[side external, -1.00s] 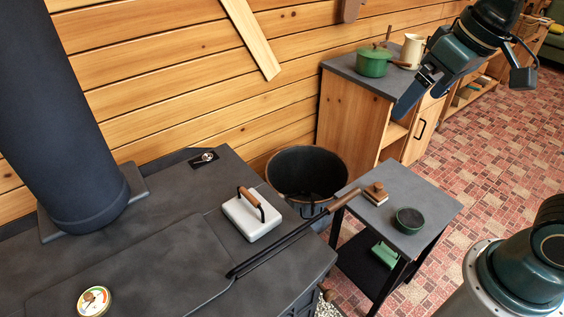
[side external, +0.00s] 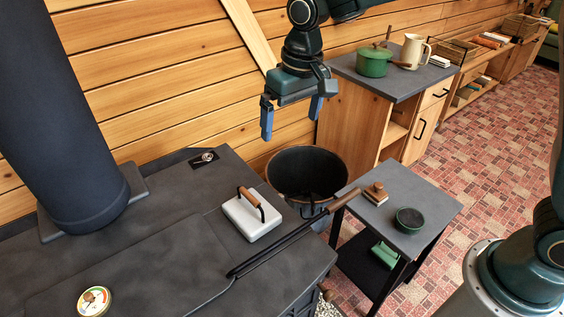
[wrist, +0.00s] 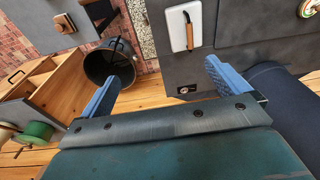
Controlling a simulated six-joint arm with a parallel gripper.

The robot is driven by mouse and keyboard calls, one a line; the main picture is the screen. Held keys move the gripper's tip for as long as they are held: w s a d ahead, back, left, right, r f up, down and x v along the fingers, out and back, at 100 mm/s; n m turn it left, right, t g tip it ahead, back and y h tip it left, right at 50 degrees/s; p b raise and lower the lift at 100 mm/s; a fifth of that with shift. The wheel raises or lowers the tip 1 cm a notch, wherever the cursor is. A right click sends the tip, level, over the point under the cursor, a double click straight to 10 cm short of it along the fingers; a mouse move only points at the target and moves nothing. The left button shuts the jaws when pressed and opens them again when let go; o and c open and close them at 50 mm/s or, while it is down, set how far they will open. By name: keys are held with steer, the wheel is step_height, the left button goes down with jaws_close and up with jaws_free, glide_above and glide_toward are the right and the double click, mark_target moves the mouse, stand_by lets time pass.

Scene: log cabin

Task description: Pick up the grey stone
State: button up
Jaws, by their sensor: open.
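A pale grey block with a wooden bar handle on dark brackets, the only stone-like thing I make out, lies flat on the dark stove top; I take it as the grey stone (side external: 251,219). It also shows in the wrist view (wrist: 179,34), at the upper middle. My gripper (side external: 291,115) hangs with its fingers down, above and behind the stove's back right corner, up and to the right of the stone in the side view. Its two blue fingers are apart with nothing between them, as the wrist view (wrist: 161,72) also shows.
A long wooden-handled tool (side external: 290,241) lies across the stove (side external: 130,260) beside the stone. A thick stovepipe (side external: 62,110) rises at left. A dark bucket (side external: 290,176) stands behind. A small side table (side external: 405,238) holds a wooden piece and a round tin.

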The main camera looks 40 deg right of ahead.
steer(key=g, duration=0.1)
glide_above(250, 209)
steer(key=f, duration=1.1)
steer(key=shift+s+d+f, duration=0.1)
steer(key=shift+d+f, duration=0.1)
steer(key=shift+f, duration=0.2)
steer(key=shift+f, duration=4.3)
steer(key=shift+a+f, duration=0.15)
steer(key=shift+f, duration=2.45)
steer(key=c, duration=1.5)
steer(key=shift+r, duration=0.15)
steer(key=shift+c, duration=0.2)
